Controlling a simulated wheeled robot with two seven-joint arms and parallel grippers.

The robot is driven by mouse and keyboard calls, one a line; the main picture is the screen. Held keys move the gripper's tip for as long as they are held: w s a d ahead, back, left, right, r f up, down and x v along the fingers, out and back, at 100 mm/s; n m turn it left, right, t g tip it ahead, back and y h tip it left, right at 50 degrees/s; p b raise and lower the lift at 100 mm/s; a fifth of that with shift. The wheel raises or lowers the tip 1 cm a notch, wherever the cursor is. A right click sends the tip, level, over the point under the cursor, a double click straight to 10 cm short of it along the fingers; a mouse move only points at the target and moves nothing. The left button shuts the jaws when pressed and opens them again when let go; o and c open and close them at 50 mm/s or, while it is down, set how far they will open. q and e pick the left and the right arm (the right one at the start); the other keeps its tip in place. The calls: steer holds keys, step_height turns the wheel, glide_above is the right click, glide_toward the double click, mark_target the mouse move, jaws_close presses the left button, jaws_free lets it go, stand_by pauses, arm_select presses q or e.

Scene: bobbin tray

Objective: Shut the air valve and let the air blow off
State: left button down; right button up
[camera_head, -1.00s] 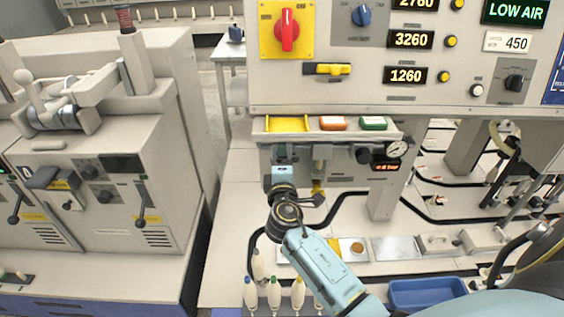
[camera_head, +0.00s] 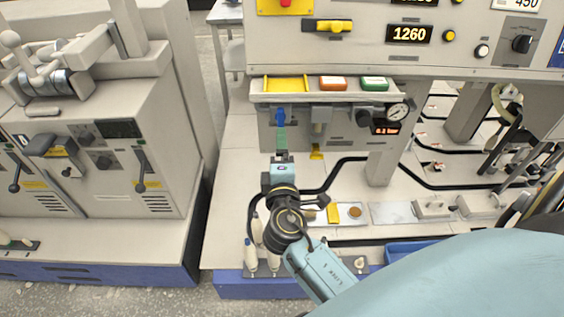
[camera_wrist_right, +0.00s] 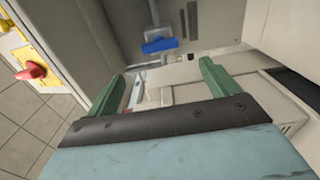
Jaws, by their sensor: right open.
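The air valve appears to be the blue handle (camera_head: 281,117) on the grey panel under the shelf, at the left below the yellow tray. The round gauge (camera_head: 398,112) is on the same panel at the right, above a small red-lit display (camera_head: 385,130). My left gripper is out of view.
A grey fitting with a yellow piece (camera_head: 316,153) hangs right of the handle. Bobbins (camera_head: 250,255) stand below, near my arm.

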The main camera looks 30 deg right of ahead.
steer(key=shift+v, duration=1.25)
steer(key=s+a+f+g+y, duration=0.1)
steer(key=a+f+g+y, duration=0.1)
steer(key=f, duration=0.7)
steer(key=s+a+f+g+y, duration=0.1)
steer(key=f+y, duration=0.2)
steer(key=f, duration=0.6)
steer(key=s+a+f+m+g+y, duration=0.1)
steer(key=s+f+g, duration=0.1)
steer(key=s+f, duration=0.45)
steer(key=s+f+g+y, duration=0.2)
steer(key=s+f, duration=0.1)
steer(key=f, duration=0.7)
steer(key=s+d+f+m+g, duration=0.1)
steer(key=s+f+m+g, duration=0.1)
steer(key=s+f, duration=0.3)
steer(key=s+d+f+m+g+y, duration=0.1)
steer(key=s+f, duration=0.4)
steer(key=s, duration=0.8)
steer(key=s+d+f+m+g, duration=0.2)
steer(key=s+f+m+g, duration=0.2)
steer(key=s, duration=0.6)
steer(key=shift+d+f+m, duration=0.15)
steer(key=shift+f+m, duration=0.45)
steer(key=shift+f, duration=0.15)
